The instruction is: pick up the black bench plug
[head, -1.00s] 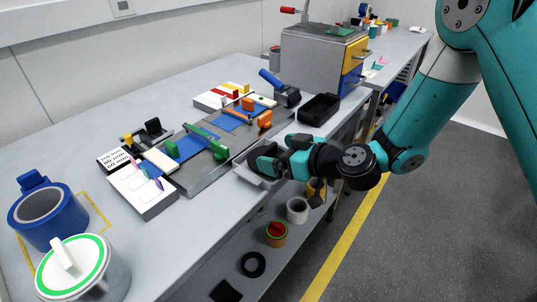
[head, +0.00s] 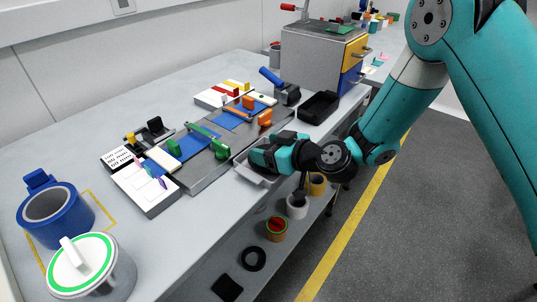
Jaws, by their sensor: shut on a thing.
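My gripper (head: 262,156) is at the front edge of the bench, low over a shallow grey tray (head: 247,174). It is shut on a small dark thing, which I take to be the black bench plug. The fingers and black gripper parts hide most of it, so its shape and its contact with the tray cannot be made out.
Left of the tray stand a grey board with blue pads and green and orange pieces (head: 210,150), and a white block (head: 146,190). A black bin (head: 319,107) is behind right. Blue (head: 58,222) and white-lidded (head: 85,268) pots stand front left. Cups sit on the shelf below.

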